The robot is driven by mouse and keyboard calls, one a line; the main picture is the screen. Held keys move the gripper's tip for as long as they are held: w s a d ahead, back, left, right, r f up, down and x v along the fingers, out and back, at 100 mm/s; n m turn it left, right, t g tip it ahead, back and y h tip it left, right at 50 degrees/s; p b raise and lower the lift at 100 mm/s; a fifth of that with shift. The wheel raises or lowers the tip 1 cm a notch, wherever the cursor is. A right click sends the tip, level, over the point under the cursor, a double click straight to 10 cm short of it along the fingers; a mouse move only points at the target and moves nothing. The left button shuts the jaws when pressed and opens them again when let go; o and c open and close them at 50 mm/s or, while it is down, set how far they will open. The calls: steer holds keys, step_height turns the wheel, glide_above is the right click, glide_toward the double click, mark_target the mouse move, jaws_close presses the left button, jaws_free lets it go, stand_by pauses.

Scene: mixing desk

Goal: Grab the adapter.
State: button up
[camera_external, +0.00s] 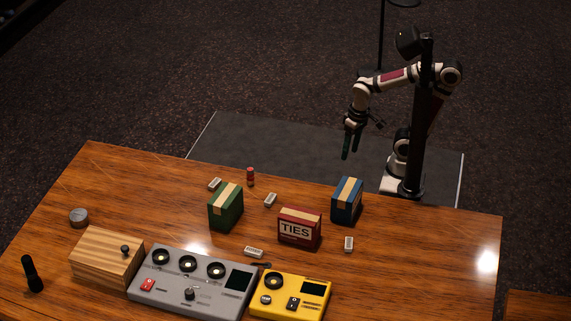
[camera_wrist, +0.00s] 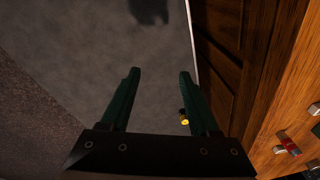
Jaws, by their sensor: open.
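My gripper (camera_external: 350,155) is open and empty, hanging beyond the far edge of the desk. In the wrist view its two dark green fingers (camera_wrist: 160,72) are apart over the grey mat. I cannot tell for certain which thing is the adapter. A small red cylinder (camera_external: 250,176) stands near the desk's far edge; a red piece (camera_wrist: 289,145) shows at the lower right of the wrist view. Small pale labelled blocks lie at several spots, including far left (camera_external: 215,184), middle (camera_external: 270,200), front (camera_external: 254,252) and right (camera_external: 348,244). A small yellow-and-black thing (camera_wrist: 184,119) shows beside the right finger.
Green (camera_external: 226,207), red "TIES" (camera_external: 299,229) and blue (camera_external: 347,200) boxes stand upright among the blocks. A wooden box (camera_external: 105,258), grey mixer (camera_external: 192,282) and yellow device (camera_external: 290,297) line the front. The desk's right side (camera_external: 430,260) is clear.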

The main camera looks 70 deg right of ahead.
steer(key=w+n+t, duration=0.2)
steer(key=w+t, duration=0.1)
steer(key=w, duration=0.5)
steer(key=n+t+y, duration=0.6)
steer(key=n+y, duration=0.2)
steer(key=n, duration=0.2)
glide_toward(250, 169)
steer(key=shift+w+a+f, duration=0.3)
steer(key=shift+w+f, duration=0.2)
steer(key=shift+w+a+f, duration=0.35)
steer(key=shift+w+f, duration=0.1)
steer(key=shift+f, duration=0.05)
steer(key=x, duration=0.7)
steer(key=shift+w+a, duration=0.15)
steer(key=shift+a, duration=0.2)
jaws_close()
